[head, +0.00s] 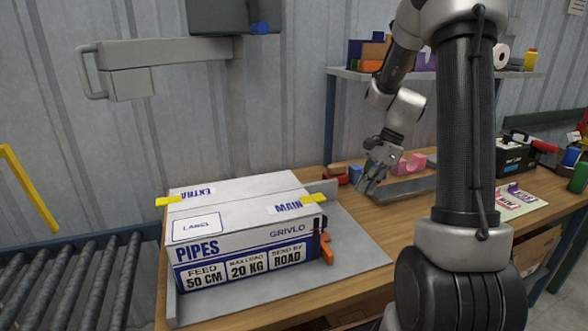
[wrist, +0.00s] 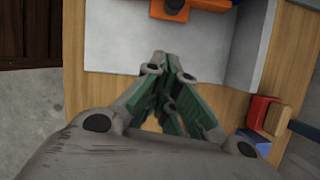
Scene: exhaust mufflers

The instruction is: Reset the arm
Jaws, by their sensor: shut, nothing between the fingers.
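My arm stands at the right in the head view, bent so that my gripper (head: 368,180) hangs above the wooden bench behind and to the right of the box. The gripper points down and is empty. In the wrist view the fingers of my gripper (wrist: 172,60) come together at their tips, with nothing between them. Below them the wrist view shows the grey mat and bare wood. The gripper is clear of the white box (head: 245,235), which is closed and has yellow tape tabs at its ends.
A roller conveyor (head: 85,290) lies at the left. An orange clamp (head: 326,248) sits at the box's right end. Red and blue blocks (wrist: 258,112) lie near the gripper. A shelf (head: 440,74) with coloured parts hangs behind my arm. Bench wood in front of the mat is bare.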

